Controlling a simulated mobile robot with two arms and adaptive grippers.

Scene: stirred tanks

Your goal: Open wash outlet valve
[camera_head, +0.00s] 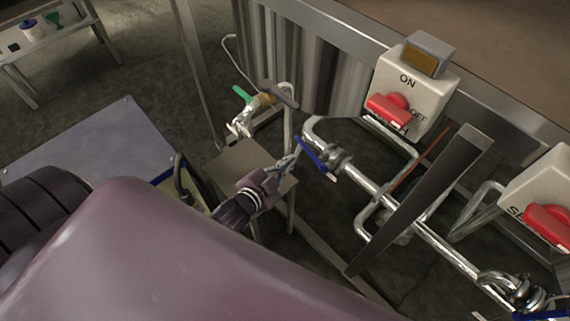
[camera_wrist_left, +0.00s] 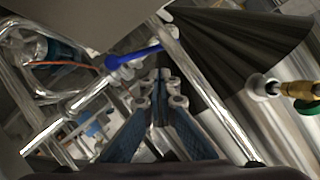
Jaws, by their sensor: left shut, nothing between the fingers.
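A valve with a blue lever (camera_head: 315,158) sits on a shiny metal pipe right of the image centre. The blue lever also shows in the left wrist view (camera_wrist_left: 135,55), just above and left of the fingertips. My left gripper (camera_head: 289,161) is shut and empty, with its tips close to the left side of this lever. I cannot tell whether they touch. A second blue-handled valve (camera_head: 530,296) is at the bottom right corner, partly cut off. No label shows which one is the wash outlet valve. My right gripper is not in view.
A green-handled brass tap (camera_head: 260,100) stands behind my left gripper. A switch box with a red knob (camera_head: 390,108) is above the pipes, and another red-knob box (camera_head: 548,225) is at the right. A dark slanted metal post (camera_head: 425,195) crosses the pipework.

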